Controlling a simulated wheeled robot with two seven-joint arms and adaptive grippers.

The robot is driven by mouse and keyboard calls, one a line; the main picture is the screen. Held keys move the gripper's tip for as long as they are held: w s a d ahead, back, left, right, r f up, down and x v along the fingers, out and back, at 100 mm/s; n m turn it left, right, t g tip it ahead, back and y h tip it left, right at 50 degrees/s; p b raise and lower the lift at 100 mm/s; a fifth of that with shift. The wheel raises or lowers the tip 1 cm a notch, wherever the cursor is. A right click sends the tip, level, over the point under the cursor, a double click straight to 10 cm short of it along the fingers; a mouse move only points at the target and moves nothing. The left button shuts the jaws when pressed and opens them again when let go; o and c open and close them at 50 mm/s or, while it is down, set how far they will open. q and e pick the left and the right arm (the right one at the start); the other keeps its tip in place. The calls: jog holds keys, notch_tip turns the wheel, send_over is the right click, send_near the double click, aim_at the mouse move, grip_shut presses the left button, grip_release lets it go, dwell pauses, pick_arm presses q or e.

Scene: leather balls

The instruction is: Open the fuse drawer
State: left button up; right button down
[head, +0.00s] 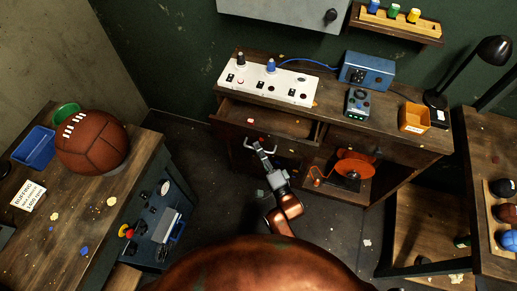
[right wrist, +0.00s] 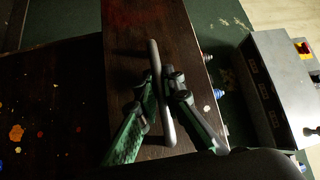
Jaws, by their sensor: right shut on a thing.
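The fuse drawer (head: 285,124) is in the left part of the wooden workbench in the head view. It stands partly out, with its inside showing from above and a small red-and-white item (head: 250,121) at its left. My right gripper (head: 262,148) is at the drawer's front. In the right wrist view its fingers (right wrist: 160,95) are shut around the grey bar handle (right wrist: 154,60) on the dark wooden drawer front (right wrist: 125,40). My left gripper is not in view.
A white control panel (head: 290,85), a blue box (head: 368,70), an orange bin (head: 414,117) and a black lamp (head: 494,50) stand on the workbench. An orange reel (head: 355,165) sits below. A side table (head: 90,205) with a leather ball (head: 92,142) stands left.

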jog(key=shift+s, duration=0.1)
dwell(0.3)
jog(key=s+p, duration=0.1)
jog(key=s+a+p, duration=0.1)
jog(key=s, duration=0.1)
jog(key=shift+s+a, duration=0.1)
jog(key=shift+s, duration=0.1)
jog(key=c, duration=2)
grip_release()
jog(key=shift+c, duration=0.2)
jog(key=shift+s+f, duration=0.1)
jog(key=shift+s, duration=0.05)
jog(key=v, duration=1.1)
jog(key=shift+s+d, duration=0.25)
jog(key=shift+s, duration=0.1)
